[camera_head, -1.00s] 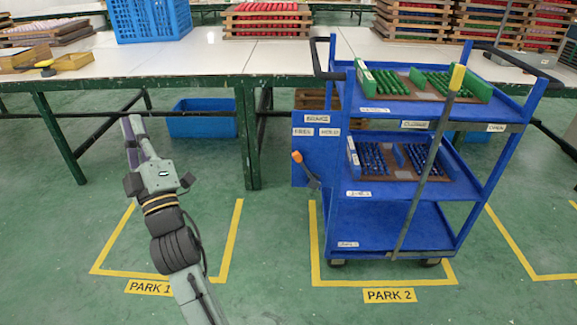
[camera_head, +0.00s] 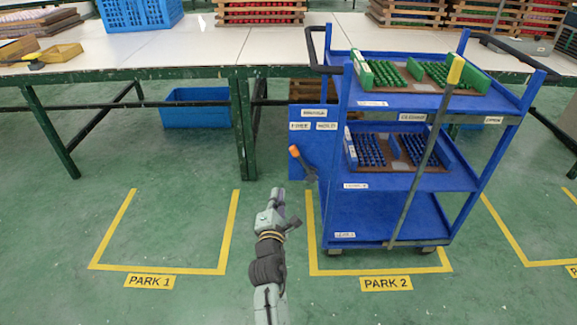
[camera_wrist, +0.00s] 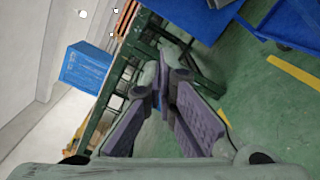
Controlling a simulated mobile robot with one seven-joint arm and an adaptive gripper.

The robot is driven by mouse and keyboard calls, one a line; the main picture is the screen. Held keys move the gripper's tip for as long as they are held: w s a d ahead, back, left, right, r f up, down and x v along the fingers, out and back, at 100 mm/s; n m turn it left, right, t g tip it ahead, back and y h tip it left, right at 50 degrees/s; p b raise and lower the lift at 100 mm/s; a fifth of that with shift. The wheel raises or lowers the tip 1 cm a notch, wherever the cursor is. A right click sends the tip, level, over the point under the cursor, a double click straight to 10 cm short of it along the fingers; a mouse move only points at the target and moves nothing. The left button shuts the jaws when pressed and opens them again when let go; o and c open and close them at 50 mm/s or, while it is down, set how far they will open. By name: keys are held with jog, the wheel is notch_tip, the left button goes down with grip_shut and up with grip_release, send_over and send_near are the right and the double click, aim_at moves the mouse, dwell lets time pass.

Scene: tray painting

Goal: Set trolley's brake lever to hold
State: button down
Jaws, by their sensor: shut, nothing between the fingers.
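The blue trolley (camera_head: 395,181) stands in the bay marked PARK 2, with its blue side panel facing left. The brake lever (camera_head: 303,164), with an orange knob, sits on that panel below two small labels (camera_head: 299,126) and (camera_head: 327,126). The lever slants from its knob at upper left down to the right. My gripper (camera_head: 279,192) is in front of and below the lever, a little to its left, and apart from it. In the wrist view my gripper (camera_wrist: 163,98) shows its purple-grey fingers shut and empty. The lever cannot be made out there.
A long white-topped table (camera_head: 200,48) with green legs runs behind. A blue crate (camera_head: 138,14) stands on it, and a blue bin (camera_head: 196,107) lies underneath. A grey pole with a yellow top (camera_head: 424,160) leans across the trolley's front. The floor of PARK 1 (camera_head: 165,235) is clear.

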aim_at(302, 161)
jog(key=w+d+r+p, duration=0.2)
jog(key=w+d+p, duration=0.1)
jog(key=w, duration=0.7)
jog(key=shift+w+d+r+p, duration=0.15)
jog(key=shift+w+d+p, duration=0.25)
jog(key=shift+p, duration=0.35)
jog(key=shift+w, duration=0.1)
jog(key=shift+d+r+m, duration=0.2)
jog(key=shift+m, duration=0.3)
